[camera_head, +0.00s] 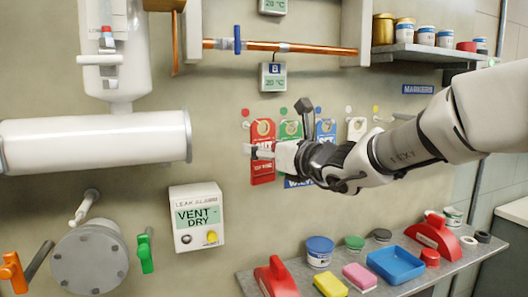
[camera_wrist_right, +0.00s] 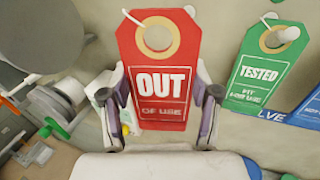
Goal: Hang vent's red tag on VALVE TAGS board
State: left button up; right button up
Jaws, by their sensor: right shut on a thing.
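The red tag (camera_wrist_right: 159,75) reads OUT OF USE. It hangs at the left end of the tag row, with a pale peg (camera_wrist_right: 158,38) showing through its ringed hole. It also shows in the head view (camera_head: 262,172), partly covered by my right gripper (camera_head: 262,151). In the right wrist view, the two fingers of that gripper (camera_wrist_right: 161,96) are shut on the tag's sides. The board's blue VALVE TAGS label (camera_head: 297,183) is mostly hidden behind my right arm. My left gripper is not in view.
A green TESTED tag (camera_wrist_right: 258,68), a blue tag (camera_head: 326,130) and a white tag (camera_head: 357,127) hang to the right. The leak alarm box (camera_head: 197,217) reads VENT DRY. Below stands a shelf (camera_head: 395,290) with tubs, sponges and a blue tray (camera_head: 396,264).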

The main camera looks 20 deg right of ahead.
jog(key=w+p, duration=0.2)
jog(key=w, duration=0.1)
jog(key=w+f+p, duration=0.1)
jog(key=w+p, duration=0.1)
jog(key=w, duration=0.2)
jog(key=shift+w+a+f, duration=0.1)
jog(key=shift+w+f, duration=0.05)
jog(key=shift+f, duration=0.05)
jog(key=shift+w+f+b, duration=0.15)
jog(key=shift+w+b, duration=0.2)
jog(key=shift+w, duration=0.05)
jog(key=shift+s, duration=0.1)
dwell(0.5)
jog(key=o, duration=1.2)
